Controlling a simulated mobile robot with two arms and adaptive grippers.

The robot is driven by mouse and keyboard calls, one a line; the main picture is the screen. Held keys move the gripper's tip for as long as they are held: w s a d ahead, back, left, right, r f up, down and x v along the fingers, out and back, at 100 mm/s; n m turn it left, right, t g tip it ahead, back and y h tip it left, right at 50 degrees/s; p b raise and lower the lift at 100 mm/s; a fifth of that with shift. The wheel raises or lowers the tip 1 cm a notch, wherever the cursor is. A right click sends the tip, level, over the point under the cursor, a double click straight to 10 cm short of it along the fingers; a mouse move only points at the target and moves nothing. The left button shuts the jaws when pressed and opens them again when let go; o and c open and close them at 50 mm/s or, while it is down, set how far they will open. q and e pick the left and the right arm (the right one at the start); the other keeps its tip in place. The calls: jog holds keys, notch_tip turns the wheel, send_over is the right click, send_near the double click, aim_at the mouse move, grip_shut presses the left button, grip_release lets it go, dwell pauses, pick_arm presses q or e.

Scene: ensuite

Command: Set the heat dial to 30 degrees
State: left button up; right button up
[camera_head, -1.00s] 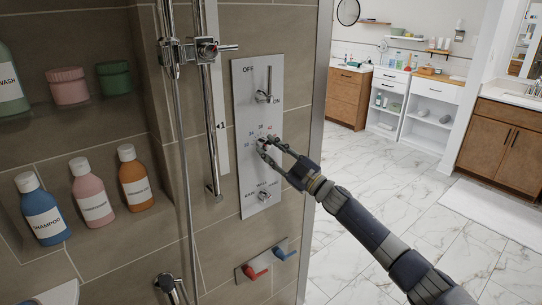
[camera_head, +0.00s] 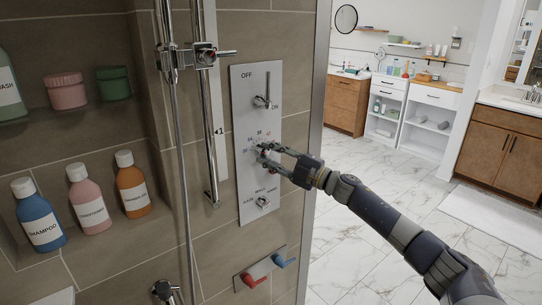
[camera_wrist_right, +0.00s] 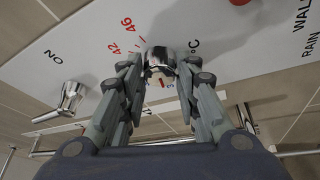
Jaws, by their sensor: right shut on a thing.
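The heat dial is a small chrome knob (camera_wrist_right: 157,54) on a white wall panel (camera_head: 246,100), with a ring of printed numbers around it. In the wrist view red 42 and 46 and a °C mark show beside it, and a small red mark sits near the knob. My right gripper (camera_head: 266,150) is at the dial, its fingers on either side of the knob; in the wrist view the right gripper (camera_wrist_right: 160,68) is shut on it. The fingers hide much of the dial, so I cannot read its setting. My left gripper is out of view.
An ON/OFF lever (camera_head: 266,88) is above the dial and a selector knob (camera_head: 263,202) below it. A chrome shower rail (camera_head: 208,130) runs left of the panel. Red and blue hooks (camera_head: 282,262) are lower down. Bottles stand in the wall niche. The floor at right is open.

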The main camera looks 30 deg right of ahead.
dwell(0.3)
jog(key=o, duration=1.1)
jog(key=shift+c, duration=0.2)
jog(key=shift+s+d+f, duration=0.2)
jog(key=shift+s+d, duration=0.05)
jog(key=shift+s, duration=0.3)
jog(key=v, duration=1)
jog(key=shift+s+d, duration=0.2)
jog(key=shift+s, duration=0.15)
